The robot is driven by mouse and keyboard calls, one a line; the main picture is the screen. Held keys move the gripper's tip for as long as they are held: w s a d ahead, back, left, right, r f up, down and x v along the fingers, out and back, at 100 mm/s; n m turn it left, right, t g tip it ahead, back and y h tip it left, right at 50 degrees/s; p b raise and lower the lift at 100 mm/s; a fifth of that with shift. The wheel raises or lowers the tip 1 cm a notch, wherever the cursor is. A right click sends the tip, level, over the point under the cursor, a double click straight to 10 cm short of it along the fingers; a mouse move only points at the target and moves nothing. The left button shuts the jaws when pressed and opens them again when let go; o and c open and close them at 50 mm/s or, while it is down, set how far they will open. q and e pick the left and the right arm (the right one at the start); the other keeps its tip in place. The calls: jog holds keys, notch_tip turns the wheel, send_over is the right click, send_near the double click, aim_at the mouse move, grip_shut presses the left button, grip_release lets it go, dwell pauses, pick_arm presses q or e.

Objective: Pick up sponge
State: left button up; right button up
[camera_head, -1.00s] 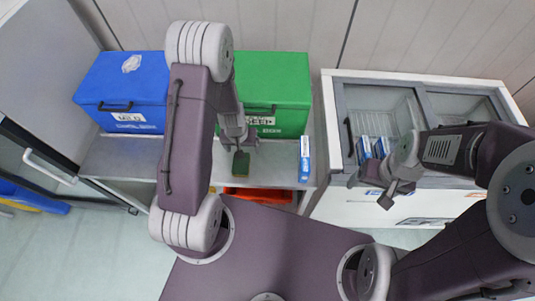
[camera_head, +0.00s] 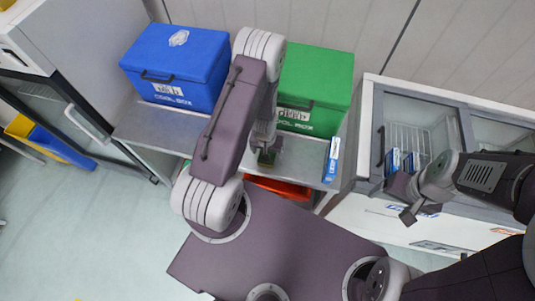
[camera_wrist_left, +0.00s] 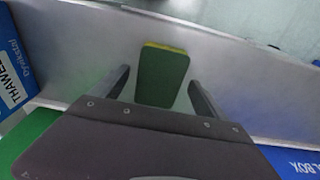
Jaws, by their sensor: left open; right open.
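The sponge (camera_head: 267,158) is a dark green block lying on the grey metal table (camera_head: 188,121). In the left wrist view the sponge (camera_wrist_left: 162,77) shows its green top and a thin yellow edge. My left gripper (camera_head: 266,147) is over the sponge and partly covers it in the head view. In the left wrist view its two fingers (camera_wrist_left: 158,86) are spread, one on each side of the sponge, with a gap at both sides. My right gripper (camera_head: 404,200) is open and empty in front of the freezer.
A blue cool box (camera_head: 178,65) and a green cool box (camera_head: 317,82) stand at the table's back. An orange tote (camera_head: 278,187) is below the front edge. A glass-topped freezer (camera_head: 372,118) stands right.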

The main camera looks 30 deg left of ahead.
pick_arm(q)
jog(key=shift+w+f, duration=0.2)
jog(key=shift+f, duration=0.05)
jog(key=shift+s, duration=0.1)
jog(key=c, duration=1.6)
jog(key=shift+o, duration=0.2)
notch_tip(320, 180, up, 4)
jog(key=shift+f, duration=0.1)
notch_tip(320, 180, up, 6)
jog(key=p, duration=0.3)
